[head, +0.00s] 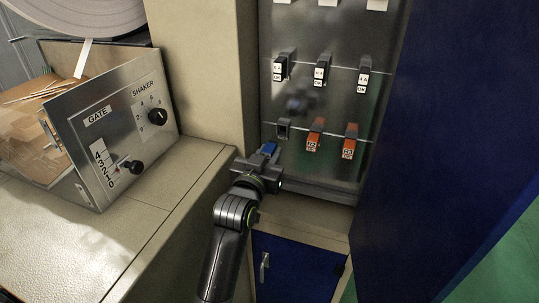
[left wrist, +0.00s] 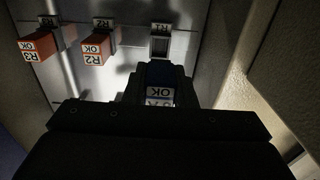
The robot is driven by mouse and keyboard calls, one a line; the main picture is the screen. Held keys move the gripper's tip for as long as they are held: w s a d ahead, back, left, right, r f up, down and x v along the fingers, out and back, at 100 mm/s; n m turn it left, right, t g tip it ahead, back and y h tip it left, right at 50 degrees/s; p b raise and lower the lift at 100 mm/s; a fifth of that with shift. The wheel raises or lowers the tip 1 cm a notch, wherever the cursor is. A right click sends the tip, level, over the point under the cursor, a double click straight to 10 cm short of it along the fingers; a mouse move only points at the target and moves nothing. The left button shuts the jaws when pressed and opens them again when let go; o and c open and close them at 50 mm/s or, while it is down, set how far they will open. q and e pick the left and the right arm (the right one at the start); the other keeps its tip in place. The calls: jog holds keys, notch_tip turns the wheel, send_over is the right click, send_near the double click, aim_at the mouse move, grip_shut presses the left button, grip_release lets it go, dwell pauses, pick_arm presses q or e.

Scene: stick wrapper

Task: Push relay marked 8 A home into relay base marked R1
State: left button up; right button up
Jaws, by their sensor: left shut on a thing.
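My left gripper (head: 264,160) is shut on a blue relay (head: 269,148), just below and in front of the empty relay base R1 (head: 283,129). In the left wrist view the relay (left wrist: 160,76) sits between the fingers, and its white label is partly hidden; I read OK and what looks like 8 A. The base marked R1 (left wrist: 160,44) shows an open socket directly beyond the relay. The relay appears apart from the base, with a gap between them. My right gripper is not in view.
Orange relays R2 (head: 315,136) and R3 (head: 350,142) sit in bases to the right on the same rail. Black relays (head: 320,74) fill the row above. A beige post (head: 208,70) and the gate and shaker box (head: 122,124) stand left. A blue door (head: 450,130) is at right.

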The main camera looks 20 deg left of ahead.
pick_arm(q)
jog(key=shift+s+r, duration=0.1)
jog(key=shift+w, duration=0.25)
jog(key=w, duration=0.5)
jog(key=shift+w+d, duration=0.1)
jog(key=shift+w, duration=0.1)
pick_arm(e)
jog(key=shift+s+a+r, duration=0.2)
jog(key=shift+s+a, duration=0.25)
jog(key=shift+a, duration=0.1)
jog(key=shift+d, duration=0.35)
pick_arm(q)
jog(key=shift+p, duration=1)
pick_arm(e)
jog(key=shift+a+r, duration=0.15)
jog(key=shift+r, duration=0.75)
pick_arm(q)
jog(key=shift+w, duration=0.9)
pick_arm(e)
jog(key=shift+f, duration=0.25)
pick_arm(q)
jog(key=o, duration=1)
